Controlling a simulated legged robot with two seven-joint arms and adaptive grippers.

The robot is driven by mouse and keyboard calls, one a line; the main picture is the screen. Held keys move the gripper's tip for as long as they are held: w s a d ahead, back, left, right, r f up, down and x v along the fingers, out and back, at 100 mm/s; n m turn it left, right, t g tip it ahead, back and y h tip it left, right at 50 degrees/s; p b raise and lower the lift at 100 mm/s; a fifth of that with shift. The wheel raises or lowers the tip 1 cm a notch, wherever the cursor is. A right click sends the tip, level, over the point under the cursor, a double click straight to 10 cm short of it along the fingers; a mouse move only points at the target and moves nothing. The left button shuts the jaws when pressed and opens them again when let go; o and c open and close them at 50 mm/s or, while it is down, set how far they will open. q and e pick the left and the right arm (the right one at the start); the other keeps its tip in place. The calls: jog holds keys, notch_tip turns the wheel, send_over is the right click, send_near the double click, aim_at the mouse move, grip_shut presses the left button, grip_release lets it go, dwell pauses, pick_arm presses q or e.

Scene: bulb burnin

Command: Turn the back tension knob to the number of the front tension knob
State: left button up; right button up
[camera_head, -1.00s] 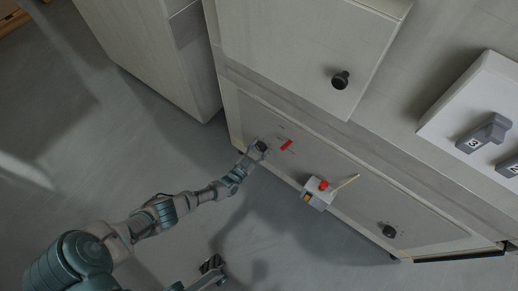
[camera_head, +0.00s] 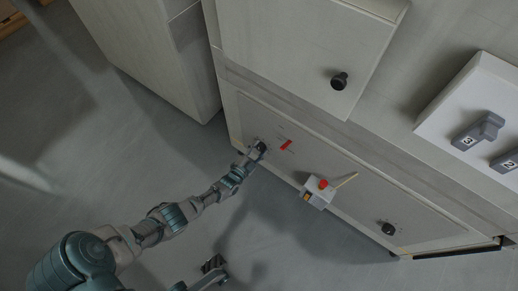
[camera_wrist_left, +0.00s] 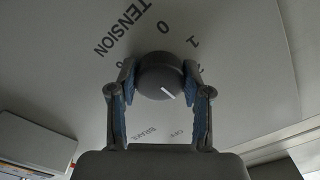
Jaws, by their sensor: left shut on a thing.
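My left gripper (camera_head: 256,151) is at a dark round tension knob (camera_head: 262,146) at the left end of the low panel. In the left wrist view, the fingers of my left gripper (camera_wrist_left: 160,85) are shut on both sides of this grey knob (camera_wrist_left: 158,72). Its white pointer line slants to the lower right. The word TENSION and the digits 0 and 1 are printed around it. A second dark knob (camera_head: 388,228) sits at the right end of the panel; its setting is too small to read. My right gripper (camera_head: 213,266) is low in the head view, away from the panel.
A grey box with a red button (camera_head: 318,190) and a pale stick juts from the panel's middle. A red mark (camera_head: 286,145) is beside the held knob. A black knob (camera_head: 339,80) is on the upper front. Numbered grey blocks (camera_head: 478,132) lie on a white tray. Floor is clear.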

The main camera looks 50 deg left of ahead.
pick_arm(q)
jog(key=shift+d+f, duration=0.15)
jog(key=shift+d, duration=0.05)
jog(key=o, duration=1)
jog(key=shift+o, duration=0.8)
jog(key=shift+s, duration=0.5)
jog(key=v, duration=1.1)
jog(key=shift+f, duration=0.1)
